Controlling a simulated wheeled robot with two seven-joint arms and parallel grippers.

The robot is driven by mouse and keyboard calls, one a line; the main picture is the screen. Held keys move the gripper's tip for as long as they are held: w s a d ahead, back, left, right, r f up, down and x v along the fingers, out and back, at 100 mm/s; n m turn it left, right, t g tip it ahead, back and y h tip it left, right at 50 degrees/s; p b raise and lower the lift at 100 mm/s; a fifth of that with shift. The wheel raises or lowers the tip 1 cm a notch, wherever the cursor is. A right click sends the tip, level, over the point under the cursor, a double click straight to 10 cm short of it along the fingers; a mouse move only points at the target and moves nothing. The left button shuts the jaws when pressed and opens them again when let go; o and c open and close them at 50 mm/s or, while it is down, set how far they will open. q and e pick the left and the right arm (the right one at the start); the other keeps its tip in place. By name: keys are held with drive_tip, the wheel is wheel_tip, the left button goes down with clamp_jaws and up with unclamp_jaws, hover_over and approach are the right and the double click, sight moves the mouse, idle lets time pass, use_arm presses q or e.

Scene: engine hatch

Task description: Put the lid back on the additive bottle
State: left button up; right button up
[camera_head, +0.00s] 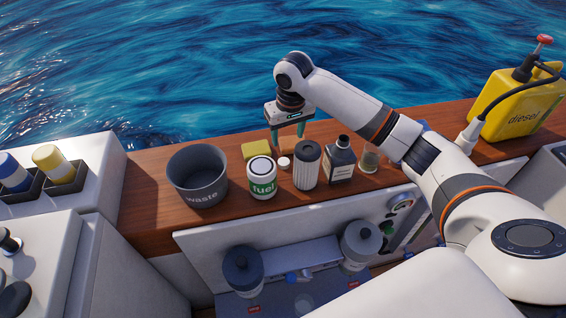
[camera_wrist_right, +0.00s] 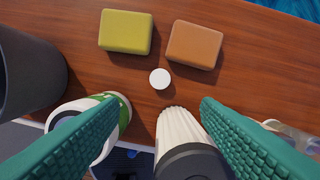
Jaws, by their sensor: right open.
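A small white round lid (camera_head: 284,162) lies flat on the wooden ledge between the fuel can and the ribbed filter. It also shows in the right wrist view (camera_wrist_right: 160,79), just beyond the fingertips. A dark bottle with a pale label (camera_head: 340,161), likely the additive bottle, stands upright right of the filter. Its top looks black; I cannot tell whether it is open. My right gripper (camera_head: 288,140) is open and empty above the ledge, pointing down behind the lid. Its green fingers (camera_wrist_right: 160,107) are spread wide in the wrist view. My left gripper is not in view.
The fuel can (camera_head: 262,182) and ribbed filter (camera_head: 307,168) stand close by the lid. Yellow (camera_wrist_right: 125,32) and orange (camera_wrist_right: 194,45) sponges lie behind it. A waste bin (camera_head: 198,178) is left, a glass jar (camera_head: 369,160) right, a diesel canister (camera_head: 515,105) far right.

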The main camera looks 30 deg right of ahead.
hover_over(284, 162)
drive_tip(key=s, duration=0.1)
wheel_tip(284, 162, down, 7)
drive_tip(key=shift+s+r, duration=0.1)
drive_tip(key=shift+r, duration=0.1)
drive_tip(key=shift+f, duration=0.15)
drive_tip(key=shift+w+f, duration=0.2)
drive_tip(key=shift+f, duration=0.65)
drive_tip(key=shift+w+f, duration=0.2)
drive_tip(key=shift+f, duration=0.65)
drive_tip(key=shift+w+f, duration=0.2)
drive_tip(key=shift+f, duration=0.65)
drive_tip(key=c, duration=1)
drive_tip(key=shift+c, duration=0.2)
